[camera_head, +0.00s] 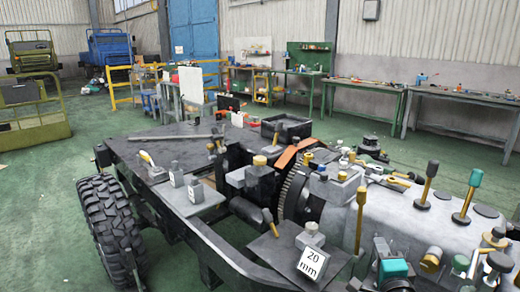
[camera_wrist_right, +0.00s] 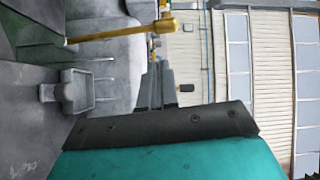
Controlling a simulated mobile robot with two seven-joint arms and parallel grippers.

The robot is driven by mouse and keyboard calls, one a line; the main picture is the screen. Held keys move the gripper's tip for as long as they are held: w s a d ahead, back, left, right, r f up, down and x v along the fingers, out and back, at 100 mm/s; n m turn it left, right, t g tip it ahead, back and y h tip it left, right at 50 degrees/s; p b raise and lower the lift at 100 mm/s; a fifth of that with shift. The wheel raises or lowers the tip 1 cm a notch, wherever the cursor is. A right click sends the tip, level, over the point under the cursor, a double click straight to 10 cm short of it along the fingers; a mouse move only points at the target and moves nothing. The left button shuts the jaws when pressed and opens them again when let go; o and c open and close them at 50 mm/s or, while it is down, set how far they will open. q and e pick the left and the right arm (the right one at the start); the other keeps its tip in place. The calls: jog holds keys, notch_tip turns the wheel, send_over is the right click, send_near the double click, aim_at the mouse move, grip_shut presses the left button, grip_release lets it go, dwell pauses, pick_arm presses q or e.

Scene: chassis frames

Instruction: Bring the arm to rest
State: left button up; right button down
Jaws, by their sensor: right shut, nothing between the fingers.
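My right gripper (camera_head: 388,262), with a teal body and dark fingers, is low in the head view, right of centre, in front of the chassis machinery. It is shut and empty. In the right wrist view its dark edge and teal part (camera_wrist_right: 160,128) fill the bottom, with nothing held there. My left gripper does not show in either view.
The chassis frame (camera_head: 130,150) with a large tyre (camera_head: 110,230) fills the foreground. A "20 mm" block (camera_head: 312,262) stands on a plate left of my right gripper. Knobbed levers (camera_head: 428,180) rise at right.

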jog(key=s+a+f+n+g+y, duration=0.2)
jog(key=s+a+f+n, duration=0.2)
jog(key=s+n, duration=0.3)
jog(key=s+a+f+n+g+y, duration=0.2)
jog(key=s+a+f+n, duration=0.3)
jog(key=s, duration=0.5)
jog(key=s+a+f+n+g+y, duration=0.1)
jog(key=s+a+f+n+g, duration=0.2)
jog(key=s+a+f+n, duration=0.2)
jog(key=s+f+n, duration=0.2)
jog(key=s+n, duration=0.1)
jog(key=n, duration=0.1)
jog(key=shift+s+a+y, duration=0.2)
jog(key=shift+a+y, duration=0.05)
jog(key=shift+y, duration=0.15)
jog(key=shift+f, duration=0.1)
